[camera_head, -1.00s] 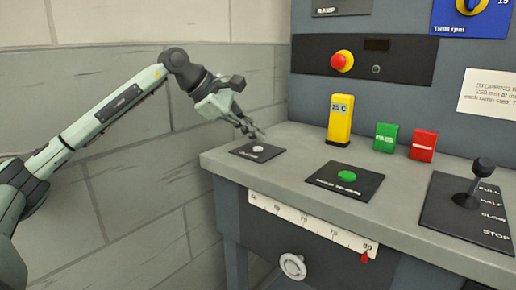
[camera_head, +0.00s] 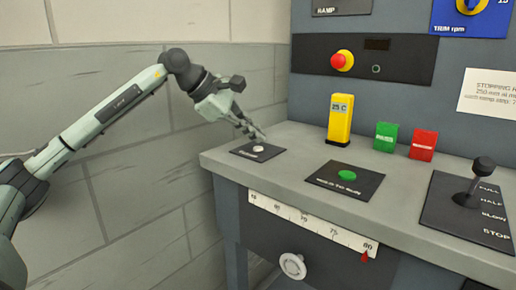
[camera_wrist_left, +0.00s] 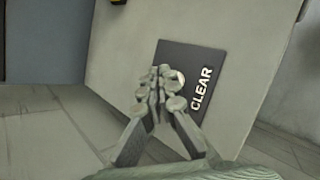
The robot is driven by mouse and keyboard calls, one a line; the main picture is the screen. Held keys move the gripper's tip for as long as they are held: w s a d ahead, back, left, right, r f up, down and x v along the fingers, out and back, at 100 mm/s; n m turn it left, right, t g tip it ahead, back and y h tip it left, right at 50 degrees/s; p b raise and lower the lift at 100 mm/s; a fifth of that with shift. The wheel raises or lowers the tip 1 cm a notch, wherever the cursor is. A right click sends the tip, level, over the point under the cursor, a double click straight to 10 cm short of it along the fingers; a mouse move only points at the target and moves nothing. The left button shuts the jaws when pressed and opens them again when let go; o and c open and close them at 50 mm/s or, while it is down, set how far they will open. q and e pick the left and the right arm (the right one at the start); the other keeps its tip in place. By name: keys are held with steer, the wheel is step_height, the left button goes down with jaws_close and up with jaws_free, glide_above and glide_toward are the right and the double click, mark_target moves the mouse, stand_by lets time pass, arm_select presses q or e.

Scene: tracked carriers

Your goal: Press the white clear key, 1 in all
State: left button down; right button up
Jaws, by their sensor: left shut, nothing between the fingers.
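The white clear key (camera_head: 258,149) is a small round button on a dark square plate (camera_head: 245,153) at the left end of the bench. My left gripper (camera_head: 257,137) is shut and empty, its fingertips just above the key or at it; I cannot tell whether they touch. In the left wrist view the plate (camera_wrist_left: 208,62) carries the word CLEAR, and the shut fingers (camera_wrist_left: 160,85) cover most of the white key (camera_wrist_left: 178,76). My right gripper is not in view.
A green button (camera_head: 347,175) on its own plate sits to the right. Behind stand a yellow 25 C block (camera_head: 340,119), a green block (camera_head: 385,137) and a red block (camera_head: 423,145). A black lever (camera_head: 478,180) is at the right. A wall is on the left.

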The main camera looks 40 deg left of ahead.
mark_target(255, 148)
arm_select(q)
steer(key=shift+f, duration=0.35)
steer(key=shift+f+b, duration=0.45)
steer(key=shift+f, duration=0.05)
stand_by(0.5)
steer(key=shift+r, duration=0.15)
steer(key=shift+r+p, duration=0.75)
steer(key=shift+p, duration=0.1)
step_height(255, 148, up, 5)
steer(key=p, duration=0.4)
steer(key=shift+p, duration=0.35)
stand_by(0.5)
